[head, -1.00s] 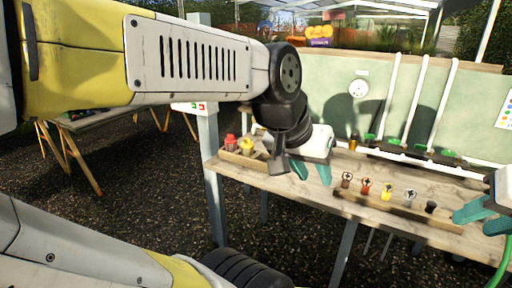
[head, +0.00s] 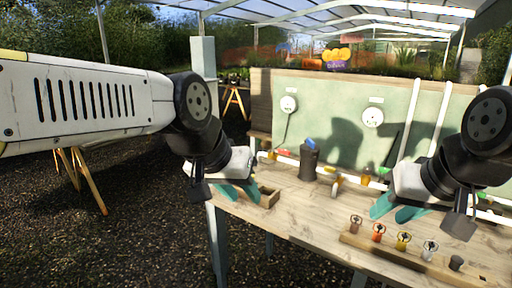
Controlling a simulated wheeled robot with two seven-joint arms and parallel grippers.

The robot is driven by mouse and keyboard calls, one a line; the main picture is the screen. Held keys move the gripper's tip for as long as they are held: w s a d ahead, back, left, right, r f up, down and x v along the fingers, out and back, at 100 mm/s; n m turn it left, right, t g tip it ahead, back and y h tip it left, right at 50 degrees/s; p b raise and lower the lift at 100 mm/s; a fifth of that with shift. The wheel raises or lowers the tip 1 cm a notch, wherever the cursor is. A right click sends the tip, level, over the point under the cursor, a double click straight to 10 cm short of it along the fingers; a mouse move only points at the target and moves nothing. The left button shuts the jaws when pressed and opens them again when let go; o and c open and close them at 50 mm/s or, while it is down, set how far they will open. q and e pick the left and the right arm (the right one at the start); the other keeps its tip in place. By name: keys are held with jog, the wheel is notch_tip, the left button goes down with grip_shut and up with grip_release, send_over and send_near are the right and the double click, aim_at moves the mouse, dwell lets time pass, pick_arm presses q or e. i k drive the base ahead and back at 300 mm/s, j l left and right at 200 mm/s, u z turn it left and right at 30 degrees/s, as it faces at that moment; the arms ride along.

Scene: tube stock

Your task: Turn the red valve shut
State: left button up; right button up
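A small red-orange item with a wheel-like top (head: 378,232) stands in a row on a wooden strip at the bench's front. A red piece (head: 285,153) also shows by the white pipe at the back; I cannot tell which is the red valve. My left gripper (head: 237,191) has teal fingers spread and empty-looking, over the bench's left end by a small wooden tray (head: 268,197). My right gripper (head: 396,210) has its fingers apart, behind the row and seemingly above the bench. Its wrist hides part of the pipework.
The row also holds brown (head: 356,222), yellow (head: 403,240), grey (head: 430,248) and black (head: 456,262) items. A dark canister (head: 309,160) stands behind. The middle bench top (head: 310,205) is clear.

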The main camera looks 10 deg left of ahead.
aim_at(281, 151)
jog(key=i+u, duration=0.15)
jog(key=u, duration=0.15)
jog(key=i+j, duration=0.2)
jog(key=i, duration=0.25)
jog(key=i+j+u, duration=0.1)
jog(key=i, duration=0.35)
